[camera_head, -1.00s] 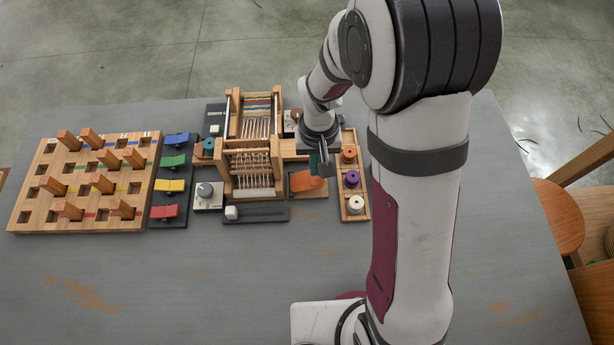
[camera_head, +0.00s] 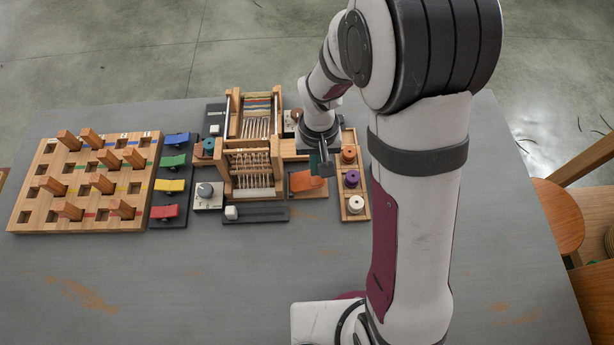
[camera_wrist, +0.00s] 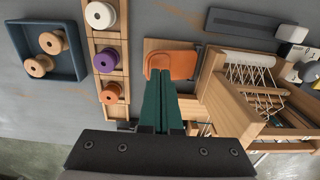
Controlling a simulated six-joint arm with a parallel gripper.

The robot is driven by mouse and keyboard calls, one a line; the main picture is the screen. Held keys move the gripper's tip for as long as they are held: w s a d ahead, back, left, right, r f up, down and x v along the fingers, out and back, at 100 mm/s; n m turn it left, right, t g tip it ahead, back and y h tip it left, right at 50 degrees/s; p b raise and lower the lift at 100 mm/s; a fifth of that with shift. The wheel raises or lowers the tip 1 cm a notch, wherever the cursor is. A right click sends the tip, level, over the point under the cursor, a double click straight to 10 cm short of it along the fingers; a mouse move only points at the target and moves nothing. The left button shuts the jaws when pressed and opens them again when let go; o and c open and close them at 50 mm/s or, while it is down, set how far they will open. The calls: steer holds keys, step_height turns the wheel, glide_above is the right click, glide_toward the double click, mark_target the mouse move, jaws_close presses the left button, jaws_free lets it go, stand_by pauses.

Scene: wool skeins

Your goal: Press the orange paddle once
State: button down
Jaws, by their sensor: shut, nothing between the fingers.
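The orange paddle (camera_head: 307,181) lies on a small wooden base (camera_head: 308,194) just right of the loom frame. It also shows in the wrist view (camera_wrist: 172,64), past the fingertips. My gripper (camera_head: 322,170) is shut with nothing between its dark green fingers, which also show in the wrist view (camera_wrist: 163,74). In the wrist view its fingertips overlap the near edge of the paddle. I cannot tell whether they touch it. Part of the paddle is hidden behind the fingers.
The wooden loom (camera_head: 251,165) stands left of the paddle. A rack (camera_head: 356,216) with orange, purple and white spools stands to the right. A blue tray (camera_wrist: 75,77) with two spools shows in the wrist view. Colored levers (camera_head: 172,186) and a pegboard (camera_head: 27,208) lie further left. The front table is clear.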

steer(key=shift+f, duration=0.1)
steer(key=shift+f, duration=1.55)
steer(key=shift+r, duration=4.05)
steer(key=s+d+r+m+y, duration=0.1)
steer(key=s+r, duration=0.4)
steer(key=s, duration=0.5)
steer(key=s+d+r+m, duration=0.1)
steer(key=s+r+m, duration=0.3)
steer(key=s, duration=0.6)
steer(key=shift+d+r+m+y, duration=0.3)
steer(key=shift+r+y, duration=0.1)
steer(key=shift+r, duration=0.25)
